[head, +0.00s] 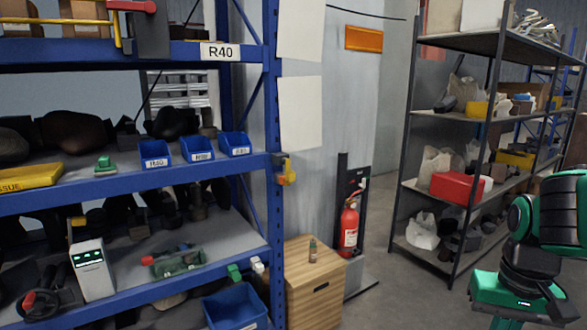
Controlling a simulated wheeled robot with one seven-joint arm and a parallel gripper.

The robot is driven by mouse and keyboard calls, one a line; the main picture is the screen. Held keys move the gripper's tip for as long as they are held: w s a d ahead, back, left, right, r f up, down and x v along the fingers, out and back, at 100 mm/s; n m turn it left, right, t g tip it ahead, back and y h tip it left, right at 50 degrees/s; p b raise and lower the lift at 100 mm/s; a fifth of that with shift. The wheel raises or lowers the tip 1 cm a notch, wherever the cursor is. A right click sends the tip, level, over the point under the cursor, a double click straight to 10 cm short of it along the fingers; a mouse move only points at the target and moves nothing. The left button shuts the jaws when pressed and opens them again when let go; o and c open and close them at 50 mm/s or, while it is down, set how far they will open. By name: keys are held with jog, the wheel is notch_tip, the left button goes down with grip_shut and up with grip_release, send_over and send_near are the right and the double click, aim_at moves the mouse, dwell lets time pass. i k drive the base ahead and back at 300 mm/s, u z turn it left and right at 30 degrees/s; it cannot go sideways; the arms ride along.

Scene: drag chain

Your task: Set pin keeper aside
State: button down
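Nothing in view can be told for certain as the pin keeper. A yellow fitting (288,172) hangs on the blue rack's right post, at the height of the middle shelf. A small green piece (105,163) sits on the middle shelf, beside a yellow tray. A green device with a red part (176,261) lies on the lower shelf. A small dark bottle-like piece (312,250) stands on the wooden box (318,292). My green and black arm shows at the lower right, well apart from the rack. No gripper fingertips can be made out.
Several blue bins (197,149) line the middle shelf, and a larger blue bin (236,306) sits low. A white box (92,270) stands on the lower shelf. A red extinguisher (349,227) stands by the wall. A grey shelf unit (459,121) is behind my arm. Some floor is clear between.

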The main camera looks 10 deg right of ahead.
aim_at(291, 176)
jog(key=u, duration=0.25)
jog(key=i, duration=0.95)
jog(key=u, duration=0.45)
